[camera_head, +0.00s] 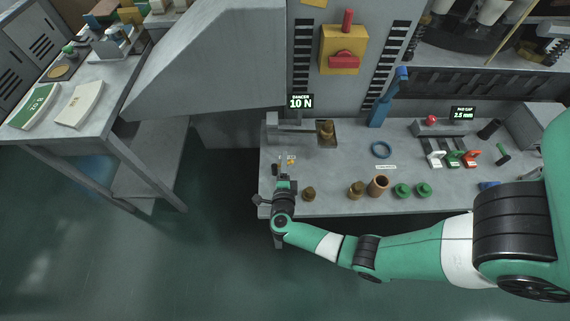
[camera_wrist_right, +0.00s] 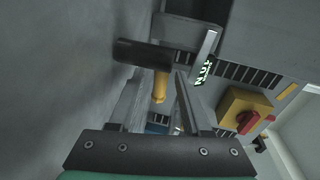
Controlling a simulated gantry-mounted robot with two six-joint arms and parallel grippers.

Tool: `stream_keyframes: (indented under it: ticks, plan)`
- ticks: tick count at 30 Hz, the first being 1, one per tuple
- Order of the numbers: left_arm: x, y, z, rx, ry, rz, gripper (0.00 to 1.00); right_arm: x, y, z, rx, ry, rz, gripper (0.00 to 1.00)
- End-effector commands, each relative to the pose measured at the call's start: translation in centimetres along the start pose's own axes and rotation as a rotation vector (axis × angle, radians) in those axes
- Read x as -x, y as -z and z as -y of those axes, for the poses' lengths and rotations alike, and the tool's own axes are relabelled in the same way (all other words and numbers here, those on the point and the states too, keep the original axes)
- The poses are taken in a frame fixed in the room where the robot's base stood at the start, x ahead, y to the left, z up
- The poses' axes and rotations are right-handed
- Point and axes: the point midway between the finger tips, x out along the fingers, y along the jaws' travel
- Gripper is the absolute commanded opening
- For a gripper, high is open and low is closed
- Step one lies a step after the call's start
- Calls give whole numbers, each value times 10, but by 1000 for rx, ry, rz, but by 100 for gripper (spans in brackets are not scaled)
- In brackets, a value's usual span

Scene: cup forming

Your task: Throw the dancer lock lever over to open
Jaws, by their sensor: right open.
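My right gripper (camera_head: 283,162) is at the front left of the grey bench, below the lit "DANCER 10 N" display (camera_head: 300,101). It is open in the right wrist view (camera_wrist_right: 163,78), its two fingers apart. In the head view a small dark part (camera_head: 275,170) and an orange part (camera_head: 291,160) lie beside the fingers, too small to make out. My left gripper is not in view.
A yellow box with a red handle (camera_head: 343,57) is on the upright panel. Brown pots (camera_head: 378,186) and green knobs (camera_head: 424,190) stand along the bench's front edge, right of my gripper. A side table (camera_head: 105,100) stands at left.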

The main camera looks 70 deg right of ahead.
Motion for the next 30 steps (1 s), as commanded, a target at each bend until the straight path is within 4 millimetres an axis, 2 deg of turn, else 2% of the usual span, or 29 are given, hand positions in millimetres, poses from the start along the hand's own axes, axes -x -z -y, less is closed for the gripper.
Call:
stream_keyframes:
  ticks: [2, 3, 9, 11, 20, 30]
  plan:
    - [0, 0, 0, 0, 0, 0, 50, 0, 0, 0, 0, 0, 0, 48]
    - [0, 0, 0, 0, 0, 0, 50, 0, 0, 0, 0, 0, 0, 45]
    - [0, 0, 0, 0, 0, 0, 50, 0, 0, 0, 0, 0, 0, 9]
    - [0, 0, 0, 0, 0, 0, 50, 0, 0, 0, 0, 0, 0, 0]
    - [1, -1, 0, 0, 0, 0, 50, 1, 0, 0, -2, 0, -10, 0]
    - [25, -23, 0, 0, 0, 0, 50, 9, 0, -8, -55, -21, -290, 0]
